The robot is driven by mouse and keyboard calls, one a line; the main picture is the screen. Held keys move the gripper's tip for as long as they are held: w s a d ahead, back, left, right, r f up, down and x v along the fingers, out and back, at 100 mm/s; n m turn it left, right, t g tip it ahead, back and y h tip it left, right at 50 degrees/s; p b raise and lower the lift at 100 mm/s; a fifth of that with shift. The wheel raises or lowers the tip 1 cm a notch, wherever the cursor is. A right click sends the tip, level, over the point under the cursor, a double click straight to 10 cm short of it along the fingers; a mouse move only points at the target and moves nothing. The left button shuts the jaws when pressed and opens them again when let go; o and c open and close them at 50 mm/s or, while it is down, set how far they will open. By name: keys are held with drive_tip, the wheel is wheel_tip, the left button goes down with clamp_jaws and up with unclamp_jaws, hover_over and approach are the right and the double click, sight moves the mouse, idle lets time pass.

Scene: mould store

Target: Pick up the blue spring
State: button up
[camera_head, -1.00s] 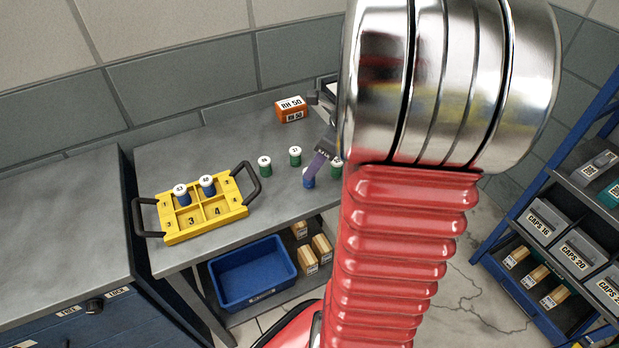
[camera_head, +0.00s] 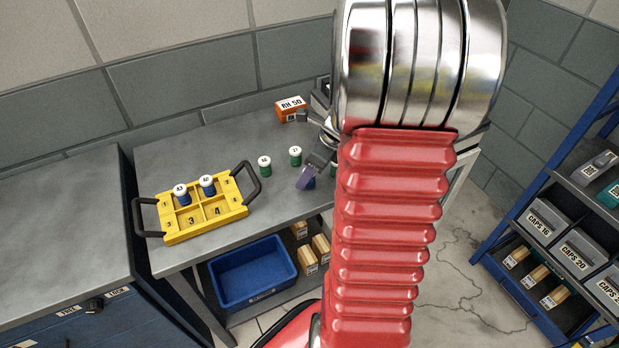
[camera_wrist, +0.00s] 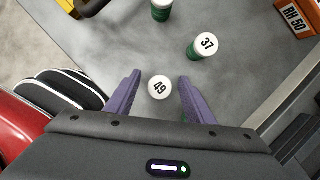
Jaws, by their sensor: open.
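A spring with a white cap marked 49 (camera_wrist: 159,88) stands between my gripper's fingers in the wrist view, seen from above. Its body colour is hidden under the cap there. In the head view a purple finger covers most or all of it; a blue body showed at this place a second ago. My gripper (camera_wrist: 160,78) is open, with one purple finger on each side of the cap and a gap to both. In the head view my gripper (camera_head: 308,178) is low over the bench near its front edge.
Green springs with white caps, one marked 37 (camera_head: 295,156) and another (camera_head: 265,166), stand close by. A yellow tray (camera_head: 172,236) holds two blue springs, left. An orange RH 50 box (camera_head: 291,109) stands behind. A blue bin (camera_head: 252,272) is below the bench.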

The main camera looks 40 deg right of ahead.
drive_tip(key=shift+c, duration=0.7)
drive_tip(key=c, duration=1)
